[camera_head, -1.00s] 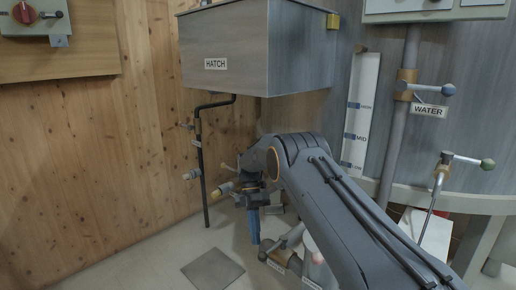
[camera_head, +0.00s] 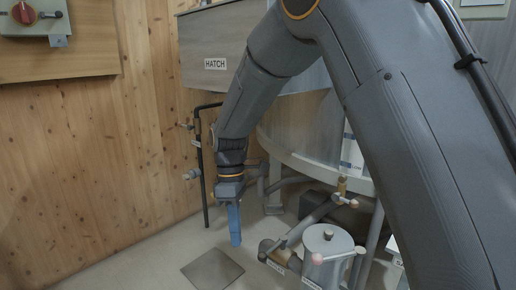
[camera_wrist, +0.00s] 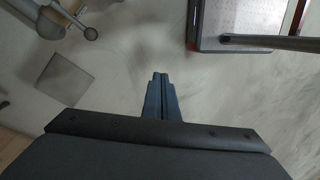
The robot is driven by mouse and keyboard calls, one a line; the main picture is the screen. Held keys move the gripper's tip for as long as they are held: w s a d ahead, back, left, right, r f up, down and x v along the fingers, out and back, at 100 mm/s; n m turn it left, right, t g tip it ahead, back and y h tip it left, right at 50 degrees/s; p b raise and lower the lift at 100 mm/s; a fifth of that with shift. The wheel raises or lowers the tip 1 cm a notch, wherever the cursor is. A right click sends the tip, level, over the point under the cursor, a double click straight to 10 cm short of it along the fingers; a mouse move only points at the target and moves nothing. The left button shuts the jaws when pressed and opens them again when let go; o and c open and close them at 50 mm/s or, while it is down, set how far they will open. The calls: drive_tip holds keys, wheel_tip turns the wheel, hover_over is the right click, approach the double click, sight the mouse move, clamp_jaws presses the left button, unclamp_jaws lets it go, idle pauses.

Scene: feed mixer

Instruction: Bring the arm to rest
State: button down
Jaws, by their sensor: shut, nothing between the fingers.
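My gripper (camera_head: 234,226) points straight down in the head view, with its blue fingers together and nothing held. It hangs in front of the wood wall's right end, above the floor near a dark square plate (camera_head: 212,270). In the wrist view my gripper (camera_wrist: 160,78) shows as two closed fingers over bare floor. My arm is bent, with its elbow high at the top of the head view, and it hides much of the mixer.
A metal box labelled HATCH (camera_head: 214,50) hangs behind my forearm. A thin black pipe (camera_head: 203,170) with taps runs down left of my gripper. A grey canister (camera_head: 328,245) and pipework stand to its right. A red-edged object (camera_wrist: 245,22) lies at the wrist view's upper right.

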drive_tip(key=s+d+r+m+t+y, duration=0.15)
drive_tip(key=s+d+m, duration=0.3)
drive_tip(key=s, duration=0.75)
drive_tip(key=s+d+m+t, duration=0.25)
drive_tip(key=s+m, duration=0.35)
drive_tip(key=s, duration=0.5)
drive_tip(key=d+r+m+p, duration=0.3)
drive_tip(key=d+r+p, duration=0.6)
drive_tip(key=r+p, duration=0.3)
drive_tip(key=d+r+m+g+p, duration=0.1)
drive_tip(key=d+r+m+p, duration=0.2)
drive_tip(key=d+r+p, duration=0.6)
wheel_tip(320, 180, up, 3)
drive_tip(key=p, duration=0.5)
drive_tip(key=shift+s+f+h, duration=0.15)
drive_tip(key=shift+s+h, duration=0.15)
drive_tip(key=shift+h, duration=0.05)
